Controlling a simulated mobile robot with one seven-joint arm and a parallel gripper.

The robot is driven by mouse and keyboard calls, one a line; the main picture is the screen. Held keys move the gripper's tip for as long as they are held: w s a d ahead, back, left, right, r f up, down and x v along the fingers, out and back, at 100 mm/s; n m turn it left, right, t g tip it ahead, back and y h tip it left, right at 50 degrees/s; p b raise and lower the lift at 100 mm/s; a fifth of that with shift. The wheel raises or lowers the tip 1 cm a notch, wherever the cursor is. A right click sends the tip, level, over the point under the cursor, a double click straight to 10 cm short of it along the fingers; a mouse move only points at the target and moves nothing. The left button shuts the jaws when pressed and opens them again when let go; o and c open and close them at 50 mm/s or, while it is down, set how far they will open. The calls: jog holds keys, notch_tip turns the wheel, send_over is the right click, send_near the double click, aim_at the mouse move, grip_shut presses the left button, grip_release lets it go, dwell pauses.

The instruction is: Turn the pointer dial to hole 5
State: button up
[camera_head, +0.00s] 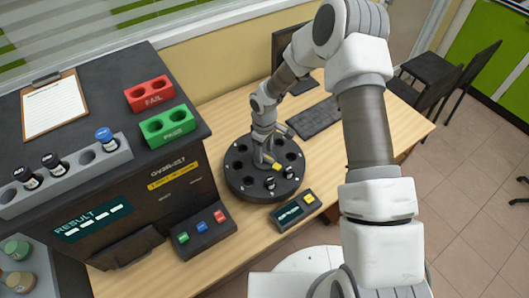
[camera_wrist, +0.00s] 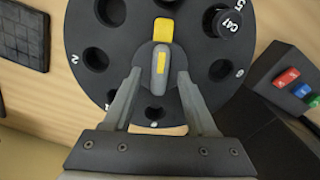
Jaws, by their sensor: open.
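The round black dial plate (camera_head: 243,181) with holes stands on the wooden table and fills much of the wrist view (camera_wrist: 120,80). At its middle sits the grey pointer knob (camera_wrist: 153,62) with a yellow pointer tip (camera_wrist: 163,32), which also shows in the head view (camera_head: 277,167). In the wrist view the tip points up, to the left of the black-capped vial (camera_wrist: 226,23) near the mark 5 (camera_wrist: 236,5). My gripper (camera_wrist: 160,76) is open, with one finger on each side of the knob; contact is unclear. The hole number at the tip is out of view.
A small display box (camera_head: 293,211) stands close to the plate's front right. A button box (camera_head: 204,234) and the large dark analyser (camera_head: 150,215) stand to the left. A keyboard (camera_head: 314,118) and monitor lie behind.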

jog(key=shift+f, duration=0.6)
grip_shut()
